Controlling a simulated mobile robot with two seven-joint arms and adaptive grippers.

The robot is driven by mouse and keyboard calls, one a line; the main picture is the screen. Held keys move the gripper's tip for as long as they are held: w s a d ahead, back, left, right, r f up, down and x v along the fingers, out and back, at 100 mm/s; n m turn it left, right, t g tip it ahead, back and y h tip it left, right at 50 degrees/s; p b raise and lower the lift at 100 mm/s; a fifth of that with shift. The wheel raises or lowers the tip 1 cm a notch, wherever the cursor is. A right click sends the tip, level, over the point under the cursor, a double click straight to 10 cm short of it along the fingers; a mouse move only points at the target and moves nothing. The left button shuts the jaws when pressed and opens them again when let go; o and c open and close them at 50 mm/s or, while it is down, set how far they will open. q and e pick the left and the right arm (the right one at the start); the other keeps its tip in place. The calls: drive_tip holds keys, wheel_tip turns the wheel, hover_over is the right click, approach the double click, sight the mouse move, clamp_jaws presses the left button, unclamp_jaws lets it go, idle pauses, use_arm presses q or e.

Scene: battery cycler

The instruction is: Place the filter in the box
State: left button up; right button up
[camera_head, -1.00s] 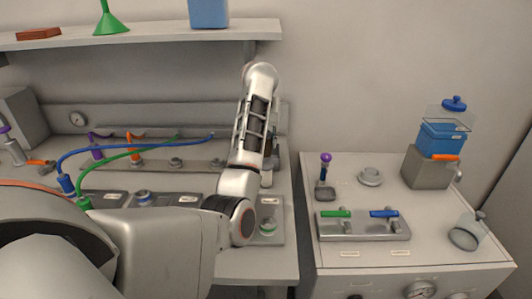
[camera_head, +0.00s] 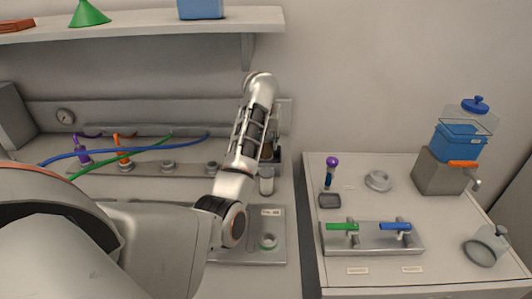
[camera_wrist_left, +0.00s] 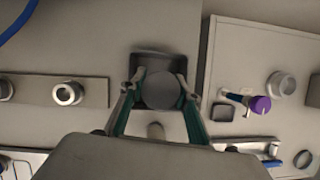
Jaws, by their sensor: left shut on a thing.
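The filter, a round grey disc (camera_wrist_left: 162,91), is between the two fingers of my left gripper (camera_wrist_left: 160,86) in the left wrist view. The gripper is shut on it. The box, a dark grey open container (camera_wrist_left: 157,56), lies directly under the filter in that view, and its far rim shows past the disc. I cannot tell how high the filter is above the box floor. In the head view my left gripper (camera_head: 274,146) is mostly hidden behind my own arm, by the back right of the left bench. My right gripper is not in view.
A small pale cylinder (camera_head: 266,182) stands close in front of the box. To the right, a second bench holds a purple-topped tool (camera_head: 331,170), a valve panel with green and blue handles (camera_head: 372,239), and a blue tank (camera_head: 460,143). A gap separates the benches.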

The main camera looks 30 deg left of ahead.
sight(265, 140)
use_arm(q)
drive_tip(key=shift+f, duration=1.95)
drive_tip(key=o, duration=1.1)
drive_tip(key=shift+f, duration=0.15)
drive_tip(key=v, duration=1)
drive_tip(key=shift+d+r, duration=0.1)
drive_tip(key=shift+r, duration=0.3)
drive_tip(key=shift+s+r, duration=0.35)
drive_tip(key=shift+r, duration=0.3)
drive_tip(key=shift+d, duration=0.1)
